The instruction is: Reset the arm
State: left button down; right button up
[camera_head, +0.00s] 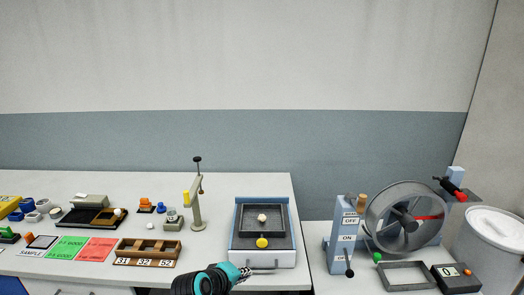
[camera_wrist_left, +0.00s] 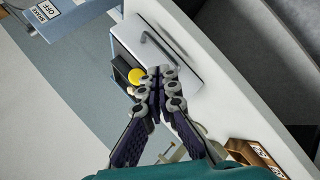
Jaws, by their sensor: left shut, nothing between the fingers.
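My left arm comes in at the bottom of the head view, and its gripper (camera_head: 243,271) is in front of the white drawer box (camera_head: 285,258), by its left front. In the left wrist view the gripper (camera_wrist_left: 158,76) has its two fingers together with nothing between them. Beyond the fingertips are the box's grey handle (camera_wrist_left: 152,45) and a yellow knob (camera_wrist_left: 136,76). I cannot tell whether the fingertips touch the box. My right gripper is not in view.
A dark tray (camera_head: 246,234) with a pale ball tops the box. A post stand (camera_head: 196,213) and a wooden rack (camera_head: 124,257) are to the left. A blue switch stand (camera_head: 337,257) and a drum wheel (camera_head: 378,222) are on the right table.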

pick_arm(q)
jog(key=s+a+m+g+y, duration=0.1)
jog(key=s+a+m, duration=0.3)
jog(key=s, duration=0.6)
jog(key=s+a+m+g+y, duration=0.1)
jog(key=s+a+m+y, duration=0.3)
jog(key=s+a, duration=0.5)
jog(key=shift+s+f+m, duration=0.4)
jog(key=shift+s+m, duration=0.1)
jog(key=shift+s, duration=0.1)
jog(key=c, duration=2.3)
grip_release()
jog(key=shift+d, duration=0.1)
